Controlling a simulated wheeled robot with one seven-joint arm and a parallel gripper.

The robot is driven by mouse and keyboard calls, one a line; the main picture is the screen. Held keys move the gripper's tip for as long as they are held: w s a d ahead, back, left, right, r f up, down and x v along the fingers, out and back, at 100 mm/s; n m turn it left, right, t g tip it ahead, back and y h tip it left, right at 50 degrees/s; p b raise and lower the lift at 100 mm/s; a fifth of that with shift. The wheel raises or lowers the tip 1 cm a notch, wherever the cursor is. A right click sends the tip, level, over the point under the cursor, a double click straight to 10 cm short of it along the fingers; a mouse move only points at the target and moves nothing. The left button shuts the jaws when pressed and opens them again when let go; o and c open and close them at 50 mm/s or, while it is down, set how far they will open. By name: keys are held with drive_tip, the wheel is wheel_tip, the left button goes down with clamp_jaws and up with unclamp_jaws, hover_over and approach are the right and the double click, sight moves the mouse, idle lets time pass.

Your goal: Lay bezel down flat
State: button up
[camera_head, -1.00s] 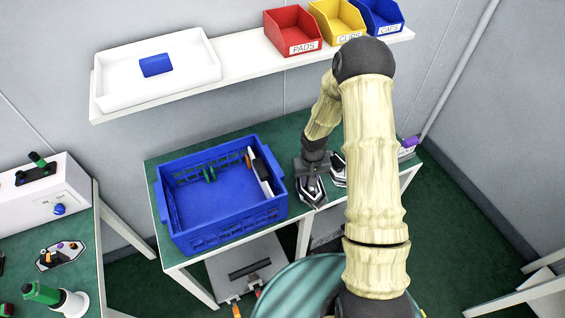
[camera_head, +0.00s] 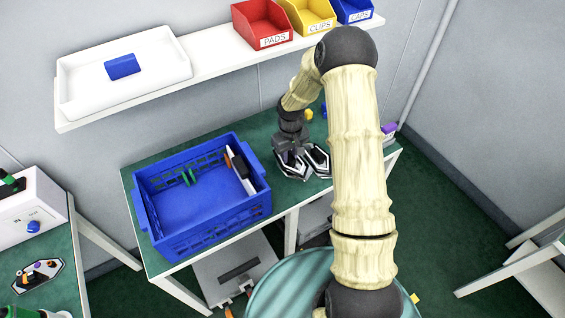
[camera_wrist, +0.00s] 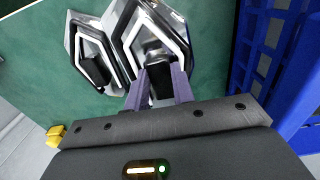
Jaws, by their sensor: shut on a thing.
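My gripper (camera_head: 289,150) is over the green table, just right of the blue basket. In the wrist view its purple fingers (camera_wrist: 162,86) are closed at the black inner part of a bezel (camera_wrist: 150,30), a silver, white and black angular frame. This bezel also shows in the head view (camera_head: 292,167) below my gripper, partly hidden by it. It looks close to the table top; I cannot tell whether it touches or lies fully flat. A second, similar bezel (camera_wrist: 92,52) lies beside it, to its right in the head view (camera_head: 319,158).
The blue basket (camera_head: 165,240) on the green table (camera_head: 140,180) holds green, white, black and orange items. A yellow item (camera_head: 309,114) and a purple one (camera_head: 389,128) are farther back. A shelf with bins (camera_head: 262,30) and a white tray (camera_head: 75,85) runs above.

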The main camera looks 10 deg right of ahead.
sight(289, 166)
drive_tip(key=shift+f, duration=1.3)
drive_tip(key=shift+f, duration=0.1)
drive_tip(key=shift+f+p, duration=0.4)
drive_tip(key=shift+f, duration=1.4)
drive_tip(key=shift+f, duration=0.15)
drive_tip(key=o, duration=1)
drive_tip(key=shift+r, duration=0.2)
wheel_tip(289, 166, up, 12)
drive_tip(key=shift+b, duration=1)
